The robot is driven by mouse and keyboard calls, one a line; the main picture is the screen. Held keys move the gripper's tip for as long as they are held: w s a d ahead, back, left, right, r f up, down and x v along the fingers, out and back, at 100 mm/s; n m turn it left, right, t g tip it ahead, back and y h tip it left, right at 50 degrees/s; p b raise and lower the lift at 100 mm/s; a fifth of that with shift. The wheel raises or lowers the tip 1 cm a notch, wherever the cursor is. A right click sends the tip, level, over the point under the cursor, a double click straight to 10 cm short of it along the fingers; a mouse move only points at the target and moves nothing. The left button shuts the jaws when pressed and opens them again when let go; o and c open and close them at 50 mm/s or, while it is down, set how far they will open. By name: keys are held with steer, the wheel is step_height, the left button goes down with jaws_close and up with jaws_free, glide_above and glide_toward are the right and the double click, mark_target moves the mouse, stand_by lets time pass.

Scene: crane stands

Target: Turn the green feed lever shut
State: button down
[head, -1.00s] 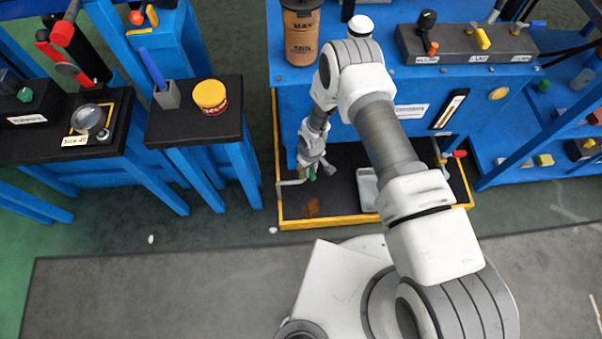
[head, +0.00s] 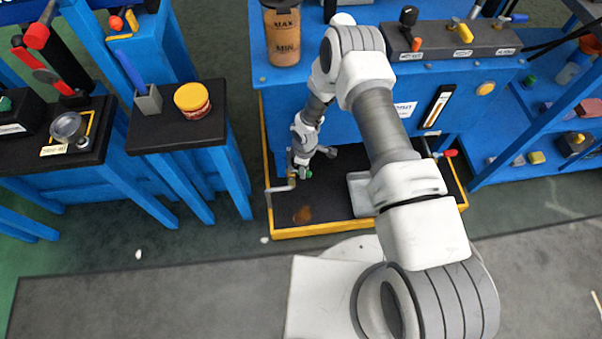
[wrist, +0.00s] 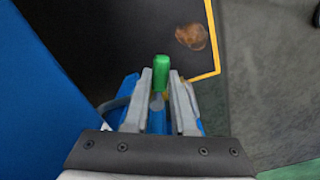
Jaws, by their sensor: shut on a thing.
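The green feed lever (head: 309,174) is low on the front of the blue stand, above the black drip tray, beside a bent pale pipe (head: 281,187). In the wrist view its green grip (wrist: 161,68) stands between my two grey fingers and sticks out past their tips. My gripper (head: 302,171) reaches down to it in the head view, and it also shows in the wrist view (wrist: 160,82). It is shut on the lever. The fingers hide the lever's lower part and its pivot.
The black tray has a yellow rim (head: 350,226) and a brown stain (head: 302,214). A pale box (head: 361,194) and a red-handled valve (head: 449,153) are to the right. A side table with a yellow-lidded tin (head: 192,101) is at left. Open floor lies in front.

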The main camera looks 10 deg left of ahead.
steer(key=shift+w+d+n+b, duration=0.1)
steer(key=shift+w+n+b, duration=0.3)
steer(key=shift+n, duration=0.5)
steer(key=c, duration=0.7)
jaws_free()
steer(key=shift+r, duration=0.1)
step_height(320, 180, up, 17)
steer(key=p, duration=0.6)
steer(key=shift+r, duration=0.15)
